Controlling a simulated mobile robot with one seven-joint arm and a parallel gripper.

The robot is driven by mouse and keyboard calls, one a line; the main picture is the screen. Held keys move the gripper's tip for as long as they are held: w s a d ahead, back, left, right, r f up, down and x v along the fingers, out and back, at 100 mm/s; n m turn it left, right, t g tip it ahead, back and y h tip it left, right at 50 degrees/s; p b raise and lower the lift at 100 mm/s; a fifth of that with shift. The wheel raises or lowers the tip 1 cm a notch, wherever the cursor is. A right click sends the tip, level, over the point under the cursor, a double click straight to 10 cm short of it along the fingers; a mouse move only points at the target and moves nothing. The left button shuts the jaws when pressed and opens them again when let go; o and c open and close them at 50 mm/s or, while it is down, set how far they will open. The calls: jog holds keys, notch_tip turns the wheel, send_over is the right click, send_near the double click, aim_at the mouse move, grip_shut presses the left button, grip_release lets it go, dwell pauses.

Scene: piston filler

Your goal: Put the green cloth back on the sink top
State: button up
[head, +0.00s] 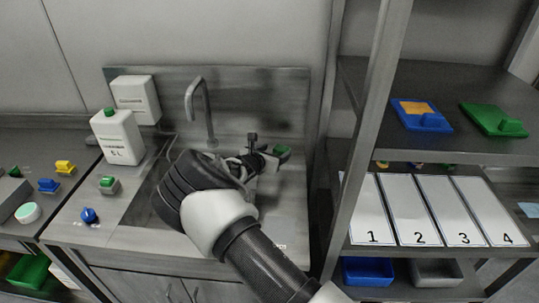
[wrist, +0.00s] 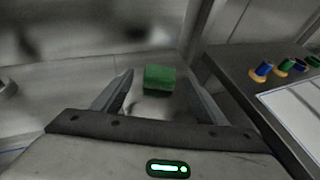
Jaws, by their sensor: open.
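A small green folded piece, which I take to be the green cloth (head: 282,150), is on the right side of the sink top (head: 290,205), near the back panel. In the wrist view the green cloth (wrist: 159,78) shows as a box-like green shape just beyond and between my fingertips. My gripper (head: 263,151) is beside it in the head view, with the fingers spread and nothing held. In the wrist view both fingers of my gripper (wrist: 158,85) stand apart on either side of the cloth. I cannot tell whether they touch it.
A tap (head: 201,108) rises behind the basin, left of my gripper. A white canister (head: 118,139) stands on the left. A shelf unit (head: 345,190) on the right holds numbered cards (head: 412,209), a blue holder (head: 421,115) and a green holder (head: 494,119). My arm covers much of the basin.

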jog(key=shift+v, duration=2.8)
